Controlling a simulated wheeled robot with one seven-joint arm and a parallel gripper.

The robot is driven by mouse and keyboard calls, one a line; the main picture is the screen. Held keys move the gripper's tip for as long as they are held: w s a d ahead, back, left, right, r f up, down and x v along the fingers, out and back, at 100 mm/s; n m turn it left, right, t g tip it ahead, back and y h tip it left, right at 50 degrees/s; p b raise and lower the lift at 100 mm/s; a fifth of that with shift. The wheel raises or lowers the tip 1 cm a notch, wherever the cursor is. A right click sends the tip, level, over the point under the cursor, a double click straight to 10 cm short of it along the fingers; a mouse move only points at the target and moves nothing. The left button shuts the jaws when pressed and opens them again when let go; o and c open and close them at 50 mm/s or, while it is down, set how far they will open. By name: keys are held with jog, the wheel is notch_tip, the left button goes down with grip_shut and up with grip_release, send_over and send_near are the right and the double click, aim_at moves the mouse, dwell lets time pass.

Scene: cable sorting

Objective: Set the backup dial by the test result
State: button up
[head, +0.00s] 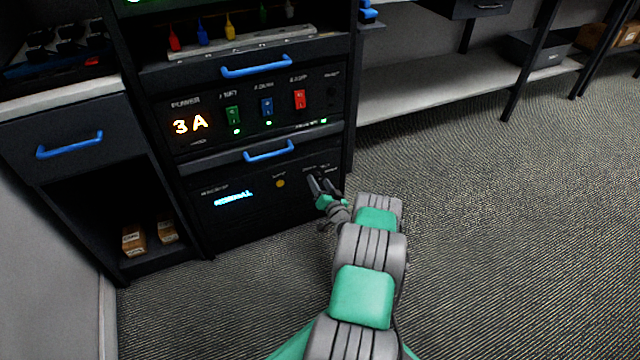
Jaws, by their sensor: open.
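The backup unit is a black panel (235,222) low in the rack, with a lit cyan display (233,198) whose word looks like "NORMAL", though it is blurred. A small amber button or light (280,183) sits right of the display. My gripper (320,183) is open at the right part of this panel, its fingers pointing at the front. The dial is not clearly seen; my fingers cover that spot, and I cannot tell whether they touch it. Above, the power panel (185,148) shows "3A" (190,125) in orange, with green (233,115), blue (267,106) and red (299,98) switches.
Blue drawer handles (268,151) and (256,66) stick out above the backup panel. A desk with a drawer (80,145) stands left, with small brown boxes (133,240) below. Shelving (440,90) stands right. The carpet (520,220) to the right is clear.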

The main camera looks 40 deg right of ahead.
jog(key=p+v, duration=0.2)
jog(key=v, duration=0.5)
jog(key=shift+s+p, duration=0.3)
jog(key=shift+s, duration=0.1)
jog(key=shift+w+a+r, duration=0.1)
jog(key=shift+a, duration=0.05)
